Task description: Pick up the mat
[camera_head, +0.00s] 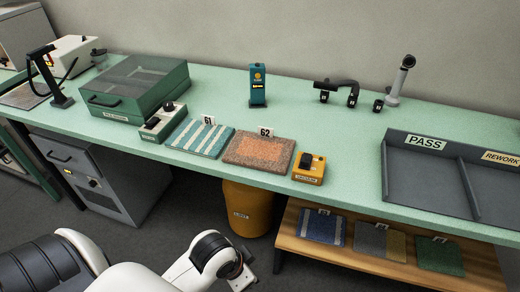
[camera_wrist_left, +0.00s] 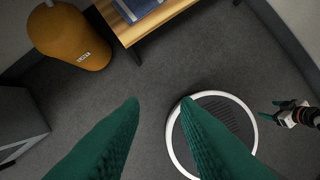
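Two mats lie flat on the green bench. The blue-and-white striped mat (camera_head: 200,137) is by tag 61, and the orange-and-grey mat (camera_head: 259,151) is by tag 62. Three more mats lie on the wooden shelf below: a blue one (camera_head: 322,228), a grey-and-yellow one (camera_head: 380,243) and a green one (camera_head: 440,256). In the left wrist view my left gripper (camera_wrist_left: 160,103) has its green fingers apart over bare floor, holding nothing. My right gripper (camera_wrist_left: 271,110) shows small at that view's right edge, its green fingertips apart. Neither gripper shows in the head view.
A yellow vacuum box (camera_head: 309,169) stands right of the orange mat, and a switch box (camera_head: 164,122) left of the striped mat. A green lidded case (camera_head: 138,88) and a PASS/REWORK tray (camera_head: 430,180) flank them. A yellow bin (camera_head: 247,207) stands under the bench.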

